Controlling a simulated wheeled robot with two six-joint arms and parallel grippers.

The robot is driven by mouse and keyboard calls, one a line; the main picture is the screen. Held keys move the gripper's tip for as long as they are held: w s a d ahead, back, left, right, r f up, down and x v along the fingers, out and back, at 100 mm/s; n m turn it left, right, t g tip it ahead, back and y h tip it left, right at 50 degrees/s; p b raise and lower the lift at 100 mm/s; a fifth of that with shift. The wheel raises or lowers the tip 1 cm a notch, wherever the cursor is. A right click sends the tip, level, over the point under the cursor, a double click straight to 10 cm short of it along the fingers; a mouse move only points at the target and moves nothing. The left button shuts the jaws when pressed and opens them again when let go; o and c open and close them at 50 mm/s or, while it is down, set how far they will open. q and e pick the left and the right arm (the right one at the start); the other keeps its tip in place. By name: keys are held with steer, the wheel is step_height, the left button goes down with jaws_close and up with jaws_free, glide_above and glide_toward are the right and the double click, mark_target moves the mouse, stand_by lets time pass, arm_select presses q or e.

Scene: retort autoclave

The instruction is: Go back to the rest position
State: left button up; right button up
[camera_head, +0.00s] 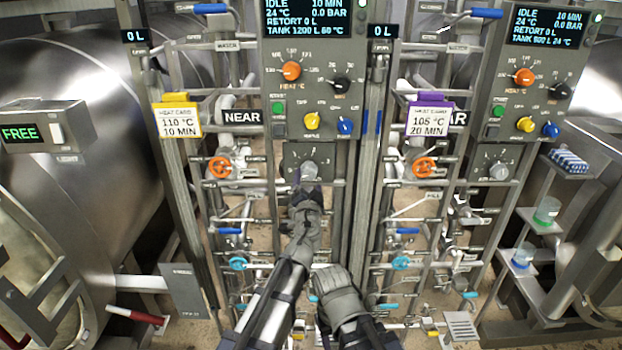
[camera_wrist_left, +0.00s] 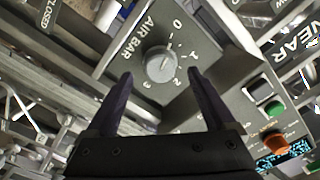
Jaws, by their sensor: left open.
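My left gripper (camera_head: 309,176) reaches up the middle of the head view to the air dial panel below the near control box. In the left wrist view its two dark fingers (camera_wrist_left: 160,98) are open and empty. The grey AIR BAR knob (camera_wrist_left: 160,65) shows beyond and between the fingertips, with marks 0 to 3 around it. No contact with the knob is visible. In the head view the gripper hides most of this knob. A grey part of my right arm is at the bottom centre; the right gripper itself cannot be made out.
The near control box (camera_head: 308,68) reads IDLE. Orange valve wheels (camera_head: 220,167), pipes and upright posts surround my left arm. A yellow card (camera_head: 181,119) and a purple-topped card (camera_head: 429,119) hang on the frames. Steel vessels stand left and right; small shelves with cups (camera_head: 546,211) are at right.

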arm_select(q)
steer(key=shift+s, duration=1)
